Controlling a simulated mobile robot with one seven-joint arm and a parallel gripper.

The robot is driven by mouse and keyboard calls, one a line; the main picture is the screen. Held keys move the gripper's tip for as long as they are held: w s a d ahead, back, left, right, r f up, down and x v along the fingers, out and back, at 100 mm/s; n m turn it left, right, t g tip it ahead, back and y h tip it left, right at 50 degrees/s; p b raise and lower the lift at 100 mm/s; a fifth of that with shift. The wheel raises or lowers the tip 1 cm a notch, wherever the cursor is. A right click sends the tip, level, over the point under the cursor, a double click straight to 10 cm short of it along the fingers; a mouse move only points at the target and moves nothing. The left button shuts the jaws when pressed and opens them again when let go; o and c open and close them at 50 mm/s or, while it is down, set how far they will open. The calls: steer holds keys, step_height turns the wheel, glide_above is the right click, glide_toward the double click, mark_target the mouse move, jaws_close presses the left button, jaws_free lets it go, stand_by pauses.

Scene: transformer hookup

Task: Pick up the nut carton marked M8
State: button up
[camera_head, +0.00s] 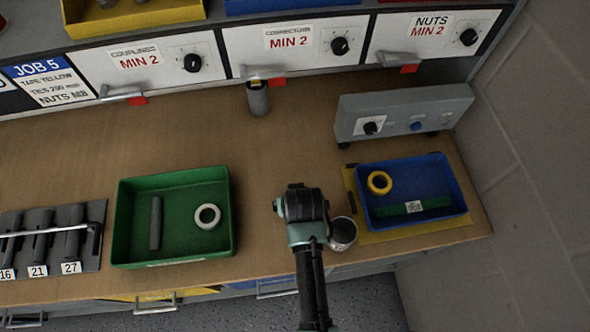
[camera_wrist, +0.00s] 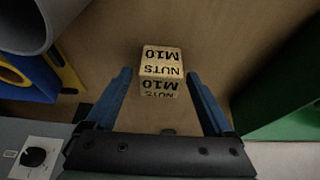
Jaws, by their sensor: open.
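A small tan carton (camera_wrist: 161,62) stands on the wooden bench in the wrist view. Its print appears upside down and reads NUTS M10, not M8. My gripper (camera_wrist: 158,76) is open, with one blue finger on each side of the carton in the picture. I cannot tell how far the fingertips are above it, and I see no contact. In the head view my arm's end covers this spot, so the carton and the fingers are hidden there. No carton marked M8 shows in either view.
A blue tray (camera_head: 442,177) with yellow tape and a green item is right of my arm; a round can (camera_head: 342,234) stands close beside it. A green tray (camera_head: 126,215) is left. A grey box (camera_head: 407,112) stands behind. The job card (camera_head: 47,83) lists NUTS M8.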

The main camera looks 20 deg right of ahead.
steer(key=shift+r, duration=0.45)
steer(key=v, duration=1.1)
steer(key=shift+s+r, duration=0.2)
steer(key=shift+s, duration=0.05)
